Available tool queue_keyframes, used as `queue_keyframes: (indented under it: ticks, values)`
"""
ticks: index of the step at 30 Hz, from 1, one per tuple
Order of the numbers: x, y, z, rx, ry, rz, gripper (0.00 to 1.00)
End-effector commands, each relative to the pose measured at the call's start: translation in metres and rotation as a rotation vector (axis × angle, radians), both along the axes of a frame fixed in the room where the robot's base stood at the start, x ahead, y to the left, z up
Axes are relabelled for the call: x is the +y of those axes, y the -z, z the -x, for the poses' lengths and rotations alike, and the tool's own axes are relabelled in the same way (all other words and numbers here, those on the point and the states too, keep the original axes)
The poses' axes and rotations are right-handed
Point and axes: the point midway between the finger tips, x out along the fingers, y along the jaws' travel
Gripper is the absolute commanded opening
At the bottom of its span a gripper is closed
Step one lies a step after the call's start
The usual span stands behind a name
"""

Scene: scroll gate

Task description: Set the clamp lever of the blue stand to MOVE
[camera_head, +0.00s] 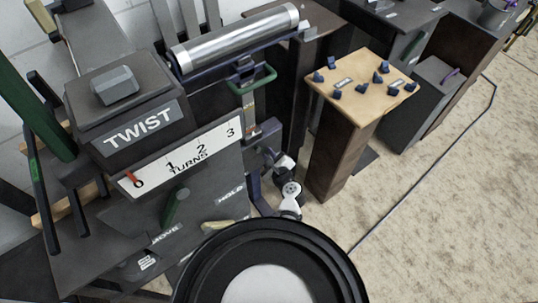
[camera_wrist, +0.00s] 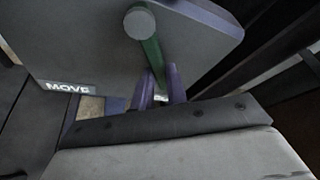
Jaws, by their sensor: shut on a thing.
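The clamp lever (camera_wrist: 151,52) is a green bar on a round grey pivot in the wrist view. It slants down and right from the pivot, to the right of the MOVE label (camera_wrist: 68,88). My gripper (camera_wrist: 160,88) is shut on the lever's lower end, a finger at each side. In the head view a green lever (camera_head: 175,206) sits on the grey plate between the MOVE label (camera_head: 165,235) and the HOLD label (camera_head: 230,194). The fingers cannot be made out there. The stand's plate (camera_wrist: 75,40) looks grey with a bluish-purple edge.
A TWIST box (camera_head: 135,85) and a TURNS scale (camera_head: 180,160), red pointer at 0, stand above the plate. A metal roller (camera_head: 235,42) lies behind. A wooden-topped pedestal (camera_head: 365,85) with dark blue pieces stands right. Floor (camera_head: 440,210) at the right is open, crossed by a dark line.

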Motion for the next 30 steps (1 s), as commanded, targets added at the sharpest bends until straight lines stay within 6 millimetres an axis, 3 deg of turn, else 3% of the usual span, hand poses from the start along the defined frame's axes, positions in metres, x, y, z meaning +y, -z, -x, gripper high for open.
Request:
queue_keyframes:
  ticks: [17,30]
  values:
    - [0.004,-0.001,0.002,0.044,-0.002,-0.061,0.00]
    - [0.021,0.004,0.014,0.257,-0.002,-0.350,0.00]
